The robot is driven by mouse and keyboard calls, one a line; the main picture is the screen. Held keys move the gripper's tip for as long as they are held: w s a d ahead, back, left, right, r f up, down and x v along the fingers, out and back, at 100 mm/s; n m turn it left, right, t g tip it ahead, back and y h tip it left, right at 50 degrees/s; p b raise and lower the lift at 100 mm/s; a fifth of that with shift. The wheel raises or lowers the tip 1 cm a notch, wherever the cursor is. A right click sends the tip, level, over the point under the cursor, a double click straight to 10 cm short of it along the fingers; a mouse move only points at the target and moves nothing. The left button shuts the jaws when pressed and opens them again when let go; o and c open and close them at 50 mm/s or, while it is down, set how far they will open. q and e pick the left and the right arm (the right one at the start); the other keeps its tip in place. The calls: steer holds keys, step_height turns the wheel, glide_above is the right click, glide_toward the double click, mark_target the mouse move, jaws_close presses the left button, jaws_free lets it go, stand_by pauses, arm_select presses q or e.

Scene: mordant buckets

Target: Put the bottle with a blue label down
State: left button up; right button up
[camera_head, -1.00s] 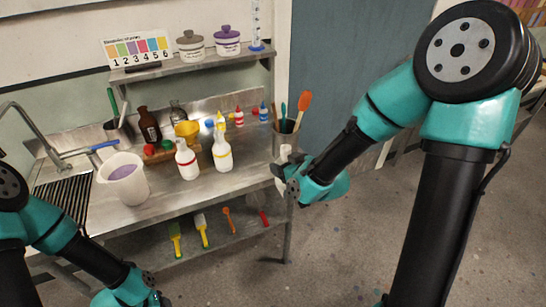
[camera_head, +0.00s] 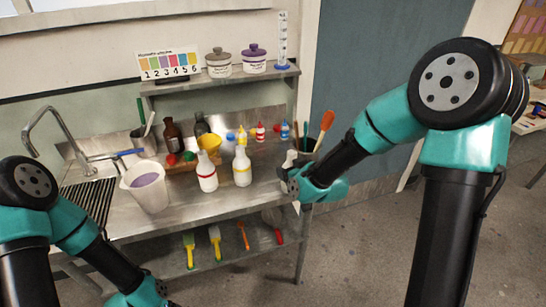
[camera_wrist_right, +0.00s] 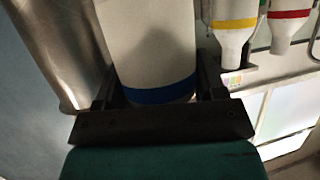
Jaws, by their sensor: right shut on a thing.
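The bottle with a blue label is a white bottle (camera_wrist_right: 150,40) with a blue band, held in my right gripper (camera_wrist_right: 160,98). In the head view, my right gripper (camera_head: 288,180) is at the right end of the steel bench, and only white parts of the bottle (camera_head: 291,156) show around it. I cannot tell whether the bottle touches the bench. White bottles with a red band (camera_head: 207,178) and a yellow band (camera_head: 242,168) stand upright on the bench to its left. My left gripper (camera_head: 152,301) is at the bottom edge, its fingers mostly cut off.
A bucket (camera_head: 148,190) of purple liquid stands on the left of the bench (camera_head: 190,210). Bare bench lies in front of the white bottles.

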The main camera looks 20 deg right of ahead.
steer(key=w+a, duration=0.2)
steer(key=w, duration=0.4)
steer(key=shift+w, duration=0.25)
steer(key=shift+w, duration=0.1)
steer(key=shift+w, duration=0.3)
steer(key=x, duration=0.3)
steer(key=shift+w+a, duration=0.15)
steer(key=shift+w, duration=0.05)
steer(key=shift+f, duration=0.15)
steer(key=shift+f, duration=0.1)
steer(key=o, duration=0.8)
